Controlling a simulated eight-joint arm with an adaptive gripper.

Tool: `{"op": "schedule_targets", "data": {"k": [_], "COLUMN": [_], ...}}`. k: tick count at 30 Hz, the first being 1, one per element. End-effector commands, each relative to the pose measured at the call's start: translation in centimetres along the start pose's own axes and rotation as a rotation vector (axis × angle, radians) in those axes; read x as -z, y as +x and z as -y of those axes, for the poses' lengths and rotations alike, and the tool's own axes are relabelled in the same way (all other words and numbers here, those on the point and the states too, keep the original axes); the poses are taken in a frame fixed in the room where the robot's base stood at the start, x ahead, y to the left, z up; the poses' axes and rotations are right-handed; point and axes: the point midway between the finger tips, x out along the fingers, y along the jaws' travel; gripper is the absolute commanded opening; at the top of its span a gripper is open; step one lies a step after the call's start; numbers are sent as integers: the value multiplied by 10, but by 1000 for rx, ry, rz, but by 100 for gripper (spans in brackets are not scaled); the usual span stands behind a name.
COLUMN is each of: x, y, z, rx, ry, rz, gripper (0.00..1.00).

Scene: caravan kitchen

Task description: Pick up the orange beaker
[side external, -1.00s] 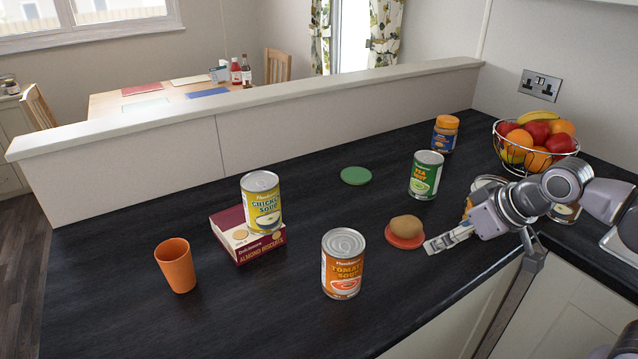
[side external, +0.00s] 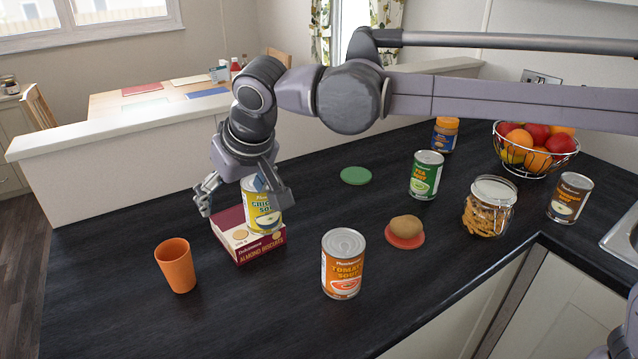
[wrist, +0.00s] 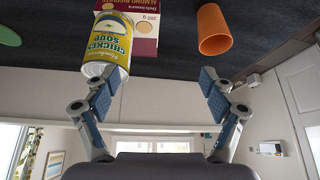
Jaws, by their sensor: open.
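The orange beaker (side external: 176,267) stands upright on the dark worktop, left of the biscuit box. In the wrist view the beaker (wrist: 213,30) is at the top, right of centre, beyond the fingertips. My gripper (side external: 236,192) is open and empty, above and behind the beaker to its right. Its fingers stand around or close behind the chicken soup can (side external: 262,212), partly hiding its top; I cannot tell if they touch it. In the wrist view my open gripper (wrist: 160,80) has the can (wrist: 108,45) by its left finger.
The can stands on the almond biscuits box (side external: 262,247). A tomato soup can (side external: 342,270) stands right of it. A potato-like item (side external: 405,229) on a red disc, a pea soup can (side external: 426,176) and a biscuit jar (side external: 488,208) stand farther right. Worktop before the beaker is clear.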

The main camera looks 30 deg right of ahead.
Motion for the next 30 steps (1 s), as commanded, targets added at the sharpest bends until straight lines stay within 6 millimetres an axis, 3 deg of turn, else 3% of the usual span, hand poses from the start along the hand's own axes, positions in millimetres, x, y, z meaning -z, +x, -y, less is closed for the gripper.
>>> {"op": "schedule_targets", "data": {"k": [1,3,6,10,14,24,30], "x": [3,5,4,2,2,2,2], "y": [6,14,21,27,36,80,92], "z": [26,51,81,102,108,108,107], "rx": [6,7,9,9,9,9,10], "ry": [-12,-18,-25,-29,-29,-28,-28], "rz": [1,1,2,0,0,0,0], "gripper": [83,83,83,83,83,83,83]}}
